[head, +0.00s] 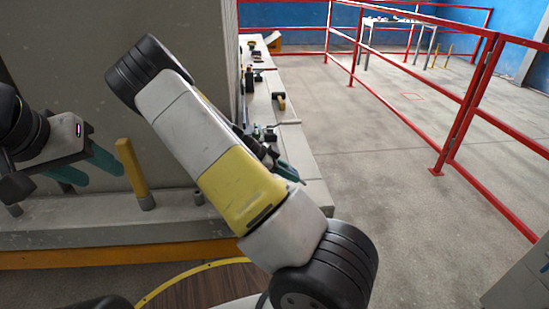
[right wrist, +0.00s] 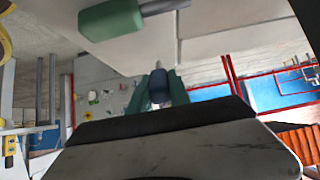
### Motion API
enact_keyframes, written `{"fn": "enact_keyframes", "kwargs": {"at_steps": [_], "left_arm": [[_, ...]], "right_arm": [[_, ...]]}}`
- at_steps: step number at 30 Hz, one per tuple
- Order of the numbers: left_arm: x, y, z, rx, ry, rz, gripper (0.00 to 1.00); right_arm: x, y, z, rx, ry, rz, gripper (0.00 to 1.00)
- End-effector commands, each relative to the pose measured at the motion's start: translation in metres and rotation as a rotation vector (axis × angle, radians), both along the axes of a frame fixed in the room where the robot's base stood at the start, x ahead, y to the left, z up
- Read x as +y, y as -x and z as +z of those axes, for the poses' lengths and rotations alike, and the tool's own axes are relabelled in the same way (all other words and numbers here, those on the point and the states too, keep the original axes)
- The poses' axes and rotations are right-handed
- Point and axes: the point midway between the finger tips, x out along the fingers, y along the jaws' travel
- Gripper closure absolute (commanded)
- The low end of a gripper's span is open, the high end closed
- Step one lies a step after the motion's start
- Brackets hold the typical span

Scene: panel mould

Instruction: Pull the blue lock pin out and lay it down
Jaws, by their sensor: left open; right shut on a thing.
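In the right wrist view my right gripper (right wrist: 157,92) is shut on the blue lock pin (right wrist: 159,84). The blue body sits between the two teal fingers, and a small pale tip shows beyond it. In the head view my right arm crosses the middle; only a bit of the right gripper (head: 287,171) shows behind it, and the pin cannot be made out there. My left gripper (head: 103,175) is open and empty at the left, in front of the grey panel (head: 80,120).
A yellow upright handle (head: 132,165) stands on the grey ledge (head: 100,230) beside my left gripper. A green handle with a grey shaft (right wrist: 112,19) is close above my right gripper in the wrist view. Several tools lie along the ledge beyond. Red railings (head: 465,120) bound the floor at right.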

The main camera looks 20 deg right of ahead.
Motion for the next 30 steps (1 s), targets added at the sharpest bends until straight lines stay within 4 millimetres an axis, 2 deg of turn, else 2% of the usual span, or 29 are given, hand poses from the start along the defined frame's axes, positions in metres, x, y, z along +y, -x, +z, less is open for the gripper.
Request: {"fn": "enact_keyframes", "kwargs": {"at_steps": [14, 15, 18, 26, 30], "left_arm": [[0.0, 0.0, 0.0, 0.0, 0.0, 0.0, 0.51], [0.0, 0.0, 0.0, 0.0, 0.0, 0.0, 0.51], [0.0, 0.0, 0.0, 0.0, 0.0, 0.0, 0.51], [0.0, 0.0, 0.0, 0.0, 0.0, 0.0, 0.51], [0.0, 0.0, 0.0, 0.0, 0.0, 0.0, 0.51]], "right_arm": [[0.0, -0.0001, -0.0005, 0.0, 0.0, 0.0, 1.0], [0.0, -0.0001, -0.0005, 0.0, 0.0, 0.0, 0.69], [0.0, -0.0001, -0.0005, 0.0, 0.0, 0.0, 0.51], [0.0002, -0.0002, -0.0005, 0.0, 0.0, 0.0, 0.51], [0.0069, -0.0026, 0.0048, -0.003, 0.0, 0.003, 0.51]]}}
